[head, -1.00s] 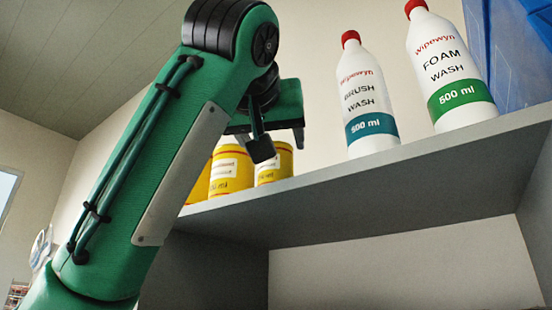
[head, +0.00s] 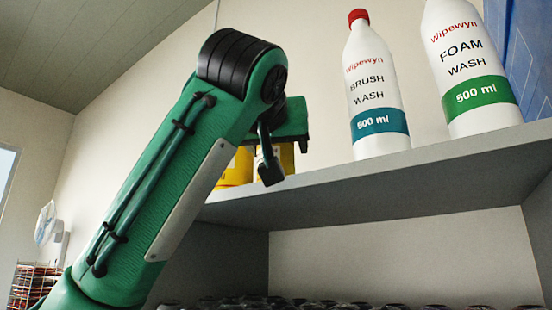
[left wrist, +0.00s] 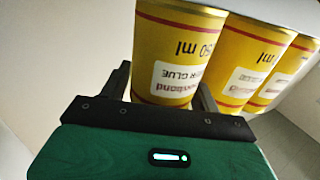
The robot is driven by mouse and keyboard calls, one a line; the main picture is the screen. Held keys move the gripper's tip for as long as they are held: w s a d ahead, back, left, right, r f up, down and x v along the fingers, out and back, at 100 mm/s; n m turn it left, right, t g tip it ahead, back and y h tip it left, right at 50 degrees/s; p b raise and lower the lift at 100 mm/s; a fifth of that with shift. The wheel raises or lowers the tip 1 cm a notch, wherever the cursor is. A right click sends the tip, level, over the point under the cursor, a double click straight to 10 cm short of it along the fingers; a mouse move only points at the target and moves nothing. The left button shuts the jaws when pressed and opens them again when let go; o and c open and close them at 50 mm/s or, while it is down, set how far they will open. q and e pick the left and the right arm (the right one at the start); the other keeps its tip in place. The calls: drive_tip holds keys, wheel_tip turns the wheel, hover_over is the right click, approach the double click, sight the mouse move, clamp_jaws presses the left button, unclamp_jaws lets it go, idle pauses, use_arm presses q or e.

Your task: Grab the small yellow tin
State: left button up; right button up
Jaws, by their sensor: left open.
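Yellow tins (head: 237,170) stand on the grey shelf in the head view, mostly hidden behind my left arm and gripper. The left wrist view shows three yellow tins in a row, upside down in the picture, with white glue labels. The nearest tin (left wrist: 172,50) appears between the two dark fingers of my left gripper (left wrist: 163,82); the others (left wrist: 248,60) are to its right. I cannot tell which tin is the small one. My left gripper, also in the head view (head: 287,160), is open. Contact with the tin cannot be seen. My right gripper is out of view.
A brush wash bottle (head: 375,90) and a foam wash bottle (head: 465,70) stand on the shelf (head: 400,178) to the right. A blue crate (head: 520,60) is at the far right. Several dark-topped items (head: 340,305) line the bottom. Shelf between tins and bottles is clear.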

use_arm(q)
drive_tip(key=c, duration=0.9)
drive_tip(key=shift+r, duration=0.1)
